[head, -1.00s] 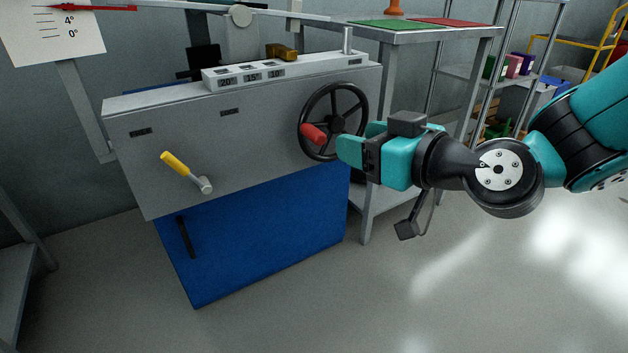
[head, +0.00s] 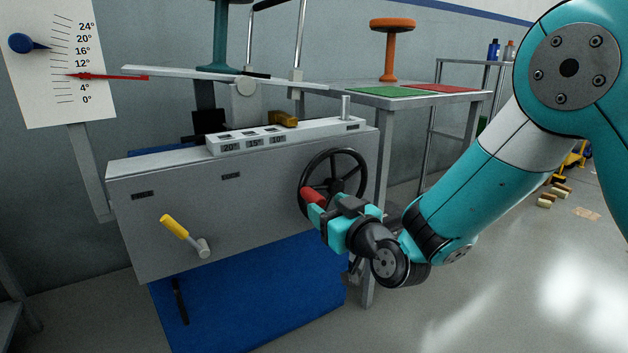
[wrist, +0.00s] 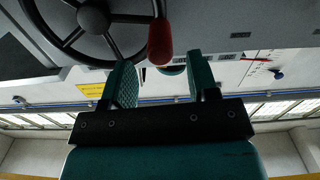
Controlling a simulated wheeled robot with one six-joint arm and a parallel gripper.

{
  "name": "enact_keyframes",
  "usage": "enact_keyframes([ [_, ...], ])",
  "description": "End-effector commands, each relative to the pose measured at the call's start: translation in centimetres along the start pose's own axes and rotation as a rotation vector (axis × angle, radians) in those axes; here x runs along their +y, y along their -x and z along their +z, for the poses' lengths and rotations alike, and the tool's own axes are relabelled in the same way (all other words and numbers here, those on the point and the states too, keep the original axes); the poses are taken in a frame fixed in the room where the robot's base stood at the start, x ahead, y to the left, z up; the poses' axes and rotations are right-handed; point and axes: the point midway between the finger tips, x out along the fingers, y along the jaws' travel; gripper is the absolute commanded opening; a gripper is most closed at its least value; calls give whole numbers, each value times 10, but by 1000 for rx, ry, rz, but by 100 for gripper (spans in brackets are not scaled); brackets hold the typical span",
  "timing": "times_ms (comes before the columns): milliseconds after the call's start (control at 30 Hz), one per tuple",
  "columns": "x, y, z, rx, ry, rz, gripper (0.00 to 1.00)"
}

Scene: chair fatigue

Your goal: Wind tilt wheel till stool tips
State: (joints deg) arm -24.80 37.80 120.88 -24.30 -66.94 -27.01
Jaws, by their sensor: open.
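The black tilt wheel (head: 333,182) is on the right of the grey bench's front, with a red crank handle (head: 313,197) at its lower left. My gripper (head: 318,215) is open beside this handle. In the wrist view the handle (wrist: 160,42) lies between the lines of the two fingers, close to their tips, and the fingers are not closed on it. The teal stool (head: 221,38) stands on the tilting platform (head: 180,74), its top out of view. The red pointer (head: 110,77) stands near 8° on the scale board (head: 58,60).
A blue marker (head: 22,43) sits near 16° on the board. A yellow-handled lever (head: 175,227) projects from the bench front. An orange stool (head: 390,45) stands behind the green (head: 385,91) and red pads on a side table.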

Motion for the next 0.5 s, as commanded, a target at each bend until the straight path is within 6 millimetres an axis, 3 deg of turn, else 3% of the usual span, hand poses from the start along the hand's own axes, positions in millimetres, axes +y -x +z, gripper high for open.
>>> enact_keyframes([
  [200,-1,-41,3,0,1,-1,54],
  [500,0,-61,2,-2,0,0,54],
])
